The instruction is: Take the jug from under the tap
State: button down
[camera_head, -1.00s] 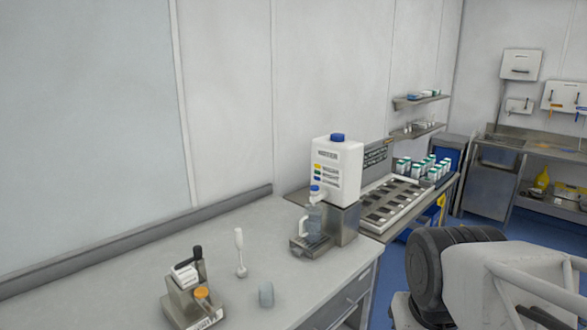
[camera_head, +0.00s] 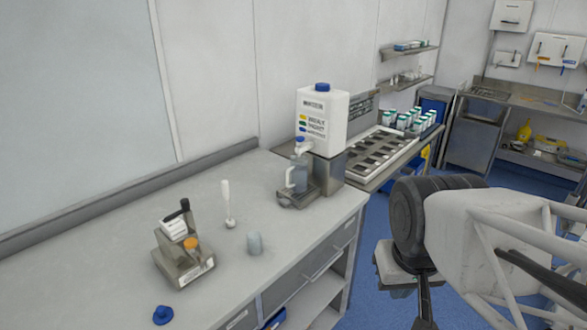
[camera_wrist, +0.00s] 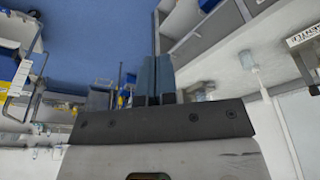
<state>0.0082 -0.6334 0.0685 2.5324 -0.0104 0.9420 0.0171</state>
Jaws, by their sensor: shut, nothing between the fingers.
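The jug (camera_head: 299,176) is a clear bluish vessel with a pale handle on its left side. It stands upright on the drip tray (camera_head: 287,200) in front of a metal stand, in the head view. The tap (camera_head: 302,147), white with a blue top, is just above it on a white canister (camera_head: 322,120) with a blue cap. My gripper (camera_wrist: 161,60) shows in the wrist view, its two bluish-grey fingers close together with nothing between them. It is away from the jug, which I cannot make out in the wrist view.
A slotted tray (camera_head: 372,150) lies beyond the canister. Blue floor is open beside the counter.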

dwell(0.3)
